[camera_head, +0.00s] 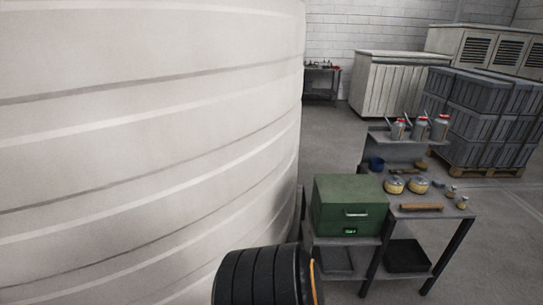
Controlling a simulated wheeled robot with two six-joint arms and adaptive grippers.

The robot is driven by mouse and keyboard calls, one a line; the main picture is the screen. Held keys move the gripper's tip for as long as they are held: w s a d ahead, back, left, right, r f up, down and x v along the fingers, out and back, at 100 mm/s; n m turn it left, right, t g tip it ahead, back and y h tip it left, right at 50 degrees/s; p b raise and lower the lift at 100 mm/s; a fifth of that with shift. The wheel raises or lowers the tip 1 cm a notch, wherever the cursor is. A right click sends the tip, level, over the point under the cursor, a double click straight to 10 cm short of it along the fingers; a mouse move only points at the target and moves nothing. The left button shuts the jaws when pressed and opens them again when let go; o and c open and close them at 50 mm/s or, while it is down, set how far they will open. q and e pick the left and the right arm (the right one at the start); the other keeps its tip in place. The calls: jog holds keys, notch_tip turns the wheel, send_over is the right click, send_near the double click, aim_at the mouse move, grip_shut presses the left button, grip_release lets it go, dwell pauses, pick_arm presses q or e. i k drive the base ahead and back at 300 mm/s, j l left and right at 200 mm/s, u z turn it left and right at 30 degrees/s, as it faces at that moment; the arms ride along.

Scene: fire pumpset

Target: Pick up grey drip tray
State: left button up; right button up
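No tray is clearly grey from here. Two dark, flat tray-like things lie on the lower shelf of a metal workbench right of centre. One, dark grey, is the left tray-like thing (337,261), under the green box and partly hidden in shadow. The other, nearly black, is the right tray-like thing (406,256), between the bench legs. I cannot tell which, if either, is the drip tray. Neither of my grippers is in view.
A huge white ribbed tank (150,140) fills the left. A green box (349,205) stands on the workbench (440,208) beside tins and tools. Grey crates (490,115) on a pallet stand behind. Floor is open right of the bench.

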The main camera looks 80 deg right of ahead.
aim_at(335, 260)
jog(key=z, duration=3.5)
